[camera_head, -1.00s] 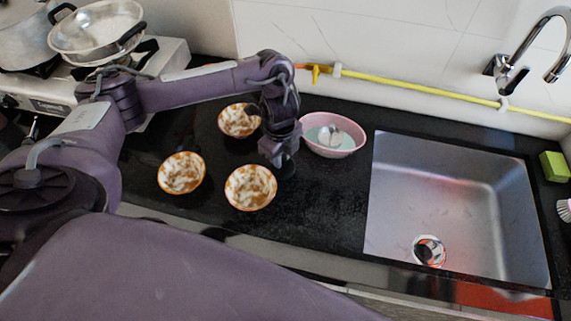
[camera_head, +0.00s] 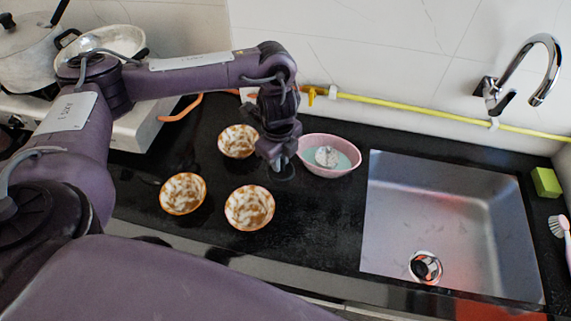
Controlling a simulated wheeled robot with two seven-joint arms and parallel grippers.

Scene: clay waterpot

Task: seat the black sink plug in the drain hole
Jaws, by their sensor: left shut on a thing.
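My left gripper (camera_head: 281,166) points down over the counter, between the bowls and the pink basin. It is shut on the black sink plug (camera_head: 284,174), a dark round shape at its fingertips that is hard to make out against the black counter. The plug appears to be a little above the counter. The drain hole (camera_head: 426,267) is a round metal-rimmed opening in the floor of the steel sink (camera_head: 450,205), near its front edge. It lies well to the right of the gripper and is uncovered. My right gripper is not in view.
Several brown-and-white bowls, such as the front one (camera_head: 250,208), stand left of the gripper. A pink basin (camera_head: 328,170) with water and a ladle-like metal thing stands close on its right. A faucet (camera_head: 520,75) overhangs the sink. A green sponge (camera_head: 546,182) and a brush lie right.

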